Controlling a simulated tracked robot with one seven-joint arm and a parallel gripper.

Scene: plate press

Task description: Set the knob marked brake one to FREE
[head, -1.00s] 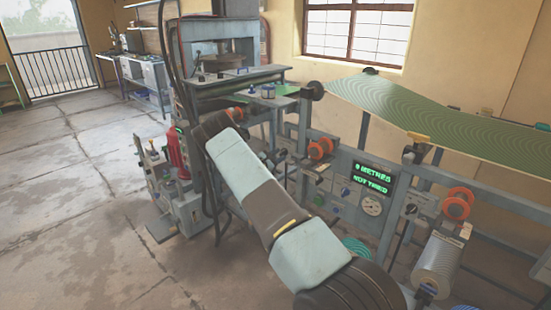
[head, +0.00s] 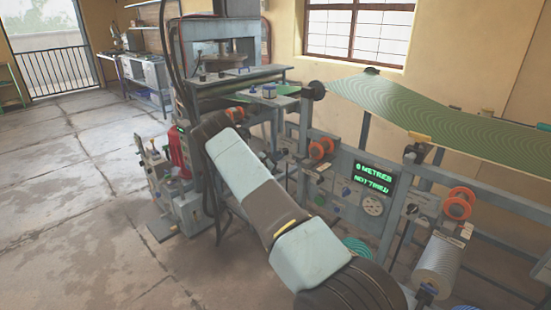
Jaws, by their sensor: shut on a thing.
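My arm reaches from the bottom right up to the left in front of the press line. Its far end bends down behind the pale forearm, and I cannot make out my gripper or its fingertips. A small panel with a blue knob (head: 346,191) sits left of the green-lit display (head: 372,179). Another panel with a dark knob (head: 411,209) is on the frame right of the round gauge (head: 373,206). The markings are too small to read, so I cannot tell which knob is brake one or where it points.
The grey press (head: 222,55) stands behind my arm. Orange-ended rolls (head: 458,203) sit along the frame, and a patterned green web (head: 440,110) runs above it at the right. A small red-and-grey unit (head: 178,150) stands left of my arm. The concrete floor at the left is clear.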

